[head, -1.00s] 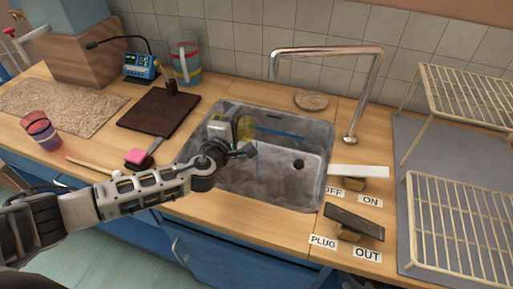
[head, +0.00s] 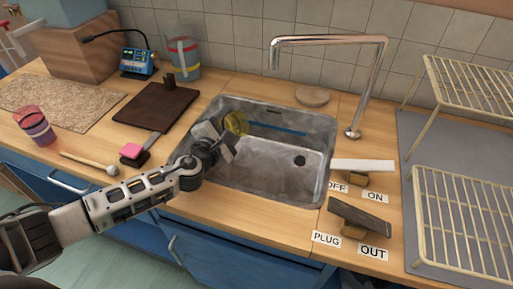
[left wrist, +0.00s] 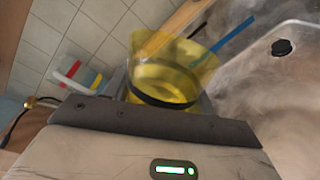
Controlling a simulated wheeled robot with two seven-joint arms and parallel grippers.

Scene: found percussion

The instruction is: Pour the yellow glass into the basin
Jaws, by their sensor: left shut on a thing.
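The yellow glass (head: 236,123) is see-through and is held over the left back part of the basin (head: 270,178). It looks tilted in the head view, with a round end showing. My left gripper (head: 222,138) is shut on it. In the left wrist view the yellow glass (left wrist: 170,70) stands beyond the gripper, with its wide rim up in the picture and a dark band across it. I cannot tell whether anything is in it. The grey metal basin has a dark drain hole at right. My right gripper is out of view.
A tall tap (head: 375,85) stands behind the basin at right. White and dark levers (head: 360,216) with OFF/ON and PLUG/OUT labels lie right of it. A wire rack (head: 465,215) stands further right.

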